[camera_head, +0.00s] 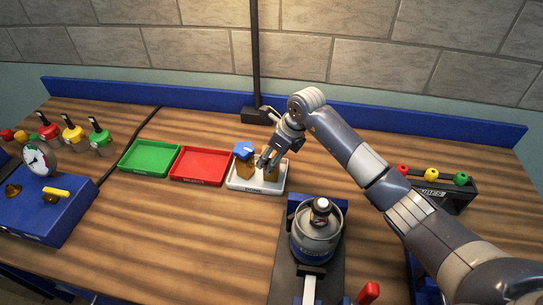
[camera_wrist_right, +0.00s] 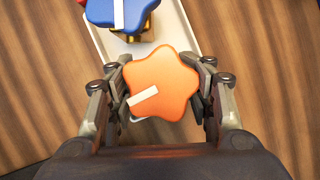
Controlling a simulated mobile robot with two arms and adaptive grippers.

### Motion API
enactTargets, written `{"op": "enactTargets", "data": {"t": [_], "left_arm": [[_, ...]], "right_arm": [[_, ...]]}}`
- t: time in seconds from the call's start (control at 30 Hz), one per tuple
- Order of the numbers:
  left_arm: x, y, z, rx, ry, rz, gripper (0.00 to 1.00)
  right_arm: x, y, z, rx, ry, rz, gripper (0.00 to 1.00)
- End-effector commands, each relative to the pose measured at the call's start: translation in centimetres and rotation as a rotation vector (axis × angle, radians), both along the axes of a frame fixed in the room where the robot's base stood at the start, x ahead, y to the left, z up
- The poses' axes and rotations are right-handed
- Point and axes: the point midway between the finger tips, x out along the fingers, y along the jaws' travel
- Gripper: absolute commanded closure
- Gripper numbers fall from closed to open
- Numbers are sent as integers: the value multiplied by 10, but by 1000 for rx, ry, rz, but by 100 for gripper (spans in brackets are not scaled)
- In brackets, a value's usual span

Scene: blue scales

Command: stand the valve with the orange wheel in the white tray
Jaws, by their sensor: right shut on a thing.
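The valve with the orange wheel (camera_wrist_right: 162,82) is between the fingers of my right gripper (camera_wrist_right: 160,95) in the right wrist view. The gripper is shut on it. In the head view my right gripper (camera_head: 269,158) is over the right part of the white tray (camera_head: 257,188). The orange wheel is hidden there by the fingers, and a brass body (camera_head: 271,174) shows below them. I cannot tell whether the valve touches the tray floor. A valve with a blue wheel (camera_head: 244,150) stands in the tray's left part. My left gripper is not in view.
A red tray (camera_head: 201,180) and a green tray (camera_head: 149,173) lie left of the white one. A blue box with a gauge (camera_head: 45,205) stands at far left. A scale with a pot (camera_head: 316,240) is in front. A dark post (camera_head: 255,60) rises behind the white tray.

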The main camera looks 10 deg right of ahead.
Motion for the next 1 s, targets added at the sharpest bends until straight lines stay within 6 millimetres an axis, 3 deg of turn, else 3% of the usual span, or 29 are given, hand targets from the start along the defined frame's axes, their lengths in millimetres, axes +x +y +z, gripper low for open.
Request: {"op": "enactTargets", "data": {"t": [0.07,0.1,0.17,0.2,0.63,1.0], "left_arm": [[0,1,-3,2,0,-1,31],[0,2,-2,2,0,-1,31],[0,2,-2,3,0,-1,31],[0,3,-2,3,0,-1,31],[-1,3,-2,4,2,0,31],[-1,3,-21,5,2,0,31]], "right_arm": [[1,0,-2,1,-3,1,93],[0,0,-2,0,0,0,47],[0,0,-2,0,0,0,33],[0,0,-2,0,0,0,31],[-1,-2,5,0,-2,-1,31],[-20,-22,72,-1,-4,-1,31]]}}
